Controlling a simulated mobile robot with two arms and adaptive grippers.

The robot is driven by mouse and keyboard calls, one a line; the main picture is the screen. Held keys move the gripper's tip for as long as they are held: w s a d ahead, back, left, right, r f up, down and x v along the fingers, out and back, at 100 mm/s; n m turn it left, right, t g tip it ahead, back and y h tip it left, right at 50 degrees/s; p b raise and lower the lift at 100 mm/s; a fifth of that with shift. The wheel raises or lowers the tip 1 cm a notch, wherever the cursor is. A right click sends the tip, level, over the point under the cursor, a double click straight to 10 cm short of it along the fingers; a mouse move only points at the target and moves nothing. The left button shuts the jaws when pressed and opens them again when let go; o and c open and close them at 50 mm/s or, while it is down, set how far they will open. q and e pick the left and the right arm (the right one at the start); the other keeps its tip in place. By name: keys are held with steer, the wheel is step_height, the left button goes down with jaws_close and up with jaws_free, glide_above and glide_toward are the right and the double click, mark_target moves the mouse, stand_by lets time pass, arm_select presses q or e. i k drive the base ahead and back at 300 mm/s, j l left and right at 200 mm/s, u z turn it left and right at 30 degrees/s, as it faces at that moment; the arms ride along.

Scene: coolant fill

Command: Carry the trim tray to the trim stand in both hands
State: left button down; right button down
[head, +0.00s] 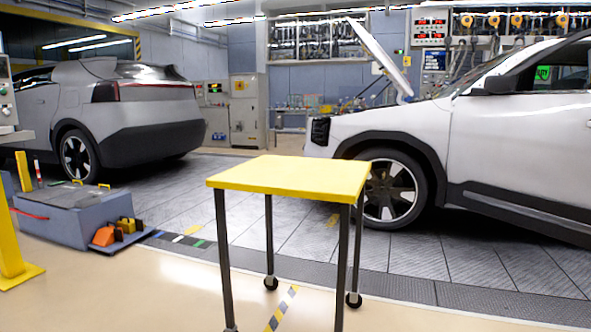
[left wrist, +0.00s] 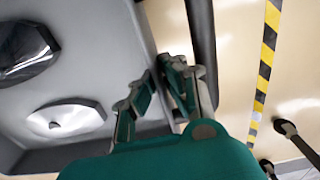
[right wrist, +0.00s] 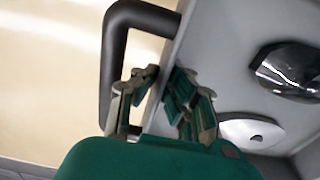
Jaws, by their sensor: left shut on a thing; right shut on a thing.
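The trim tray is grey with dark handles. It shows in the left wrist view (left wrist: 95,45) and the right wrist view (right wrist: 215,50), but not in the head view. Inside it lie a dark glossy piece (right wrist: 290,72) and a silver round piece (right wrist: 252,132). My left gripper (left wrist: 165,95) is shut on one side of the tray, beside a handle. My right gripper (right wrist: 158,92) is shut on the other side, within its handle. The exact grip points are partly hidden. The trim stand (head: 290,177), a yellow-topped table on castors, stands ahead, its visible top bare.
A white car (head: 450,140) with raised hood stands behind the stand to the right. A grey car (head: 130,105) is at left. A grey-blue box (head: 75,212) and a yellow post (head: 20,225) stand on the left floor. The floor before the stand looks clear.

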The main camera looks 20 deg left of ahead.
mark_target(294, 172)
steer(key=i+j, duration=0.15)
steer(key=j, duration=0.25)
steer(key=i+j, duration=0.15)
steer(key=j, duration=0.25)
steer(key=i+j, duration=0.15)
steer(key=j, duration=0.25)
steer(key=i+j, duration=0.15)
steer(key=j, duration=0.25)
steer(key=i+j, duration=0.15)
steer(key=j, duration=0.25)
steer(key=i+j, duration=0.15)
steer(key=j, duration=0.25)
